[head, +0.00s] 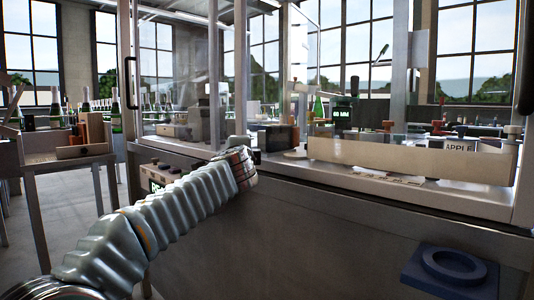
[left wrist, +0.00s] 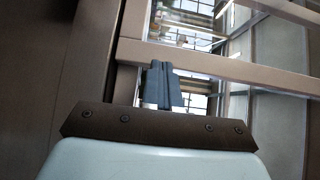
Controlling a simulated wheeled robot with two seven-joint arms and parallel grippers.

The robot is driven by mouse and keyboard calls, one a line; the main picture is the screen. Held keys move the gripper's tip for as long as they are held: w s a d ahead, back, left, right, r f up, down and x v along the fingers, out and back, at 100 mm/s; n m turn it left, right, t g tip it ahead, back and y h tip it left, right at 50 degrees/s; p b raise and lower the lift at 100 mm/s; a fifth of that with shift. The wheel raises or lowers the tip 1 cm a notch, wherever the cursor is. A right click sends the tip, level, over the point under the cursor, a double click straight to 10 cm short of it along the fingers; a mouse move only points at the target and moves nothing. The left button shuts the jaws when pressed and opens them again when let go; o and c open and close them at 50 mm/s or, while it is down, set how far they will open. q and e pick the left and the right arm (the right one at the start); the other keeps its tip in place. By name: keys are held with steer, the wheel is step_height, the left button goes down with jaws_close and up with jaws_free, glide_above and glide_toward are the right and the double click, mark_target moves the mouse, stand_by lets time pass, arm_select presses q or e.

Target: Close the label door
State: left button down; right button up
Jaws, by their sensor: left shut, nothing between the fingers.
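The machine has clear-paned, metal-framed doors. A pane with a black handle (head: 130,82) stands at the left in the head view, and another dark handle (head: 525,62) shows at the right edge. I cannot tell which is the label door. My left arm reaches up from the lower left to the machine's front edge, and its gripper is mostly hidden beyond the wrist there. In the left wrist view, the left gripper (left wrist: 163,86) is shut and empty, its dark fingers beside a pale frame bar (left wrist: 210,62). Contact cannot be told. My right gripper is not in view.
A low beige panel (head: 410,160) runs along the machine's front right. A dark blue ring-shaped holder (head: 450,268) sits at lower right. A side table (head: 68,160) with bottles stands at the left. A control box (head: 165,178) is partly behind my arm.

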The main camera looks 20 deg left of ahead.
mark_target(211, 143)
arm_select(q)
steer(key=w+a+p, duration=0.1)
steer(key=w+a, duration=0.1)
steer(key=a, duration=0.2)
steer(key=w+a+p, duration=0.2)
steer(key=a, duration=0.3)
steer(key=w+a+p, duration=0.2)
steer(key=a, duration=0.2)
steer(key=shift+a, duration=0.3)
steer(key=shift+s, duration=0.1)
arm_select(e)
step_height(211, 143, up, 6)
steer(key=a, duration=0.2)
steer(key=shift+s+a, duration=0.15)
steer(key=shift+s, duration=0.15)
arm_select(q)
steer(key=shift+a+r, duration=0.1)
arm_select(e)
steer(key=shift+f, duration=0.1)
